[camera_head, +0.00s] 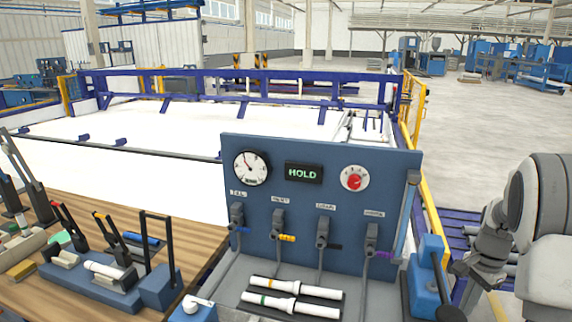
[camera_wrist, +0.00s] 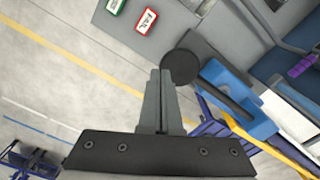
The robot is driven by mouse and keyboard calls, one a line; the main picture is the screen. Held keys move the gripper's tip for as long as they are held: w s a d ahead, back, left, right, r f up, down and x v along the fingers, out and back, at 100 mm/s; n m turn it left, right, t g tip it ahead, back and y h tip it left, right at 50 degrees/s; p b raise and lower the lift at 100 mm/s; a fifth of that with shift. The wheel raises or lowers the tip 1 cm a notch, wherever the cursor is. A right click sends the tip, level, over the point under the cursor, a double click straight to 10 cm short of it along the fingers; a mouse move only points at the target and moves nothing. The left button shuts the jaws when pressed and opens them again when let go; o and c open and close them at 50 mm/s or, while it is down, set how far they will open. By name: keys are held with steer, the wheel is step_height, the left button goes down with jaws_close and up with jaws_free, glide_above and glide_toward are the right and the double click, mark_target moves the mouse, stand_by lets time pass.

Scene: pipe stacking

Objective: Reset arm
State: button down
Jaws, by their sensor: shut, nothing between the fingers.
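My gripper (camera_wrist: 160,78) is shut and empty in the wrist view, its two grey fingers together. It hangs beside the blue lever block (camera_wrist: 238,98) and a round black knob (camera_wrist: 180,67), which lies just past the fingertips in the picture; I cannot tell the gap. In the head view my arm is at the right edge, and my gripper (camera_head: 462,272) is partly visible beside the same blue lever block (camera_head: 428,270). Two white pipes (camera_head: 292,287) (camera_head: 290,304) lie on a dark holder in front of the blue panel.
The blue panel (camera_head: 320,150) has a gauge, a HOLD display, a red dial and several hoses. A wooden bench (camera_head: 185,235) with clamps and tools stands at left. Green and red labelled tags (camera_wrist: 147,21) lie on a grey surface. Yellow rails run behind.

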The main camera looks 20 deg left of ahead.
stand_by(0.3)
steer(key=s+a+r+n+t+b, duration=0.1)
steer(key=s+a+r+n, duration=0.2)
steer(key=s+r, duration=0.3)
steer(key=s+a+r+n+t, duration=0.2)
steer(key=s+a+r, duration=0.25)
steer(key=r, duration=0.35)
steer(key=s+a+n+t, duration=0.1)
steer(key=s+n, duration=0.1)
steer(key=s, duration=0.3)
steer(key=s+a+r+n, duration=0.1)
steer(key=s+n, duration=0.1)
steer(key=s, duration=0.4)
steer(key=s+a+r+n+t+b, duration=0.1)
steer(key=s+a+n, duration=0.1)
steer(key=s, duration=0.4)
steer(key=shift+r+n+t, duration=0.25)
steer(key=shift+n+t, duration=0.05)
steer(key=shift+n, duration=0.2)
steer(key=shift+w+r, duration=0.1)
